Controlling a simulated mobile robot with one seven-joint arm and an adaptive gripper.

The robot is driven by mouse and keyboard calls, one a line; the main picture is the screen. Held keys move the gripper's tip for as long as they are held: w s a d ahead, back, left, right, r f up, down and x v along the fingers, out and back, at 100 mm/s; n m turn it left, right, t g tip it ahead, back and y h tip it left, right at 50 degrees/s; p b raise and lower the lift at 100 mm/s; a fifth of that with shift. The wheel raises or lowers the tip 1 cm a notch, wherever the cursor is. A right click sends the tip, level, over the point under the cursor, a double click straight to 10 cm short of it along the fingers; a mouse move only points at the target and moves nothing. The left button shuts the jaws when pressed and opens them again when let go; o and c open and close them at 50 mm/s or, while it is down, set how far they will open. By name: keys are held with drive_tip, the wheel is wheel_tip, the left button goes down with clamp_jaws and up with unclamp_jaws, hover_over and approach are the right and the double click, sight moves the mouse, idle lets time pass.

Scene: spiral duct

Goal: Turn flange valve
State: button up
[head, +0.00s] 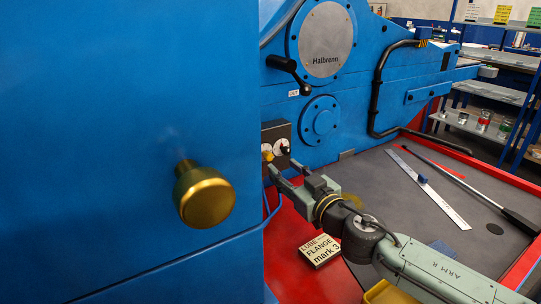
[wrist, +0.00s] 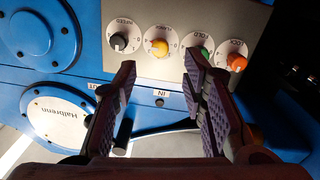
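The valve panel is a grey plate (wrist: 255,18) on the blue machine, with several round dials in a row in the wrist view. The yellow knob (wrist: 160,47) sits on a dial whose small label seems to read FLANGE. It also shows in the head view (head: 267,151). My gripper (wrist: 160,66) is open and empty, its two fingertips to the left and right below the yellow knob in the wrist view. I cannot tell if they touch anything. A card (head: 320,250) reading LUBE FLANGE mark 3 lies on the red surface.
A black knob (wrist: 118,42), a green knob (wrist: 206,52) and an orange knob (wrist: 236,62) flank the yellow one. A blue door with a brass knob (head: 205,197) fills the head view's left. A ruler (head: 431,190) and a long black-handled tool (head: 518,220) lie on the grey bed.

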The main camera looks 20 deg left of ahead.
sight(270, 158)
drive_tip(key=p+x, duration=0.1)
drive_tip(key=x, duration=0.6)
drive_tip(key=shift+w+a, duration=0.1)
drive_tip(key=shift+c, duration=0.5)
clamp_jaws()
